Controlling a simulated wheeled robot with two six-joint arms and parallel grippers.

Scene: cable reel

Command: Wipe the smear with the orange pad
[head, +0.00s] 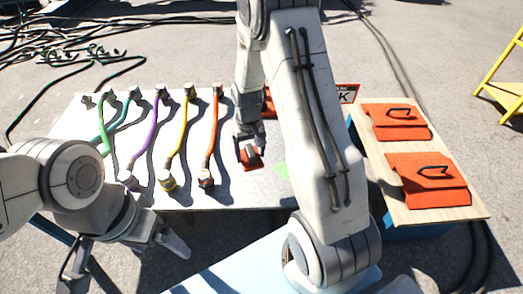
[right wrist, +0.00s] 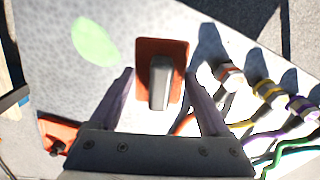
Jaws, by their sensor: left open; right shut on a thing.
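The orange pad (head: 253,163) is a small orange plate with a grey handle; it also shows in the right wrist view (right wrist: 175,52). My right gripper (head: 247,146) is shut on the pad's handle, over the grey-white table. The smear (head: 281,169) is a pale green patch on the table, just right of the pad and partly hidden by my right arm. In the right wrist view the smear (right wrist: 95,43) lies to the left, apart from the pad. Whether the pad touches the table is unclear. My left gripper (head: 128,262) is open and empty at the table's near left.
Several coloured cables, including an orange cable (head: 214,135), lie across the table (head: 70,135) left of the pad. A wooden-topped side table (head: 440,218) at right holds two orange pieces with black handles. A yellow frame (head: 505,90) stands far right.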

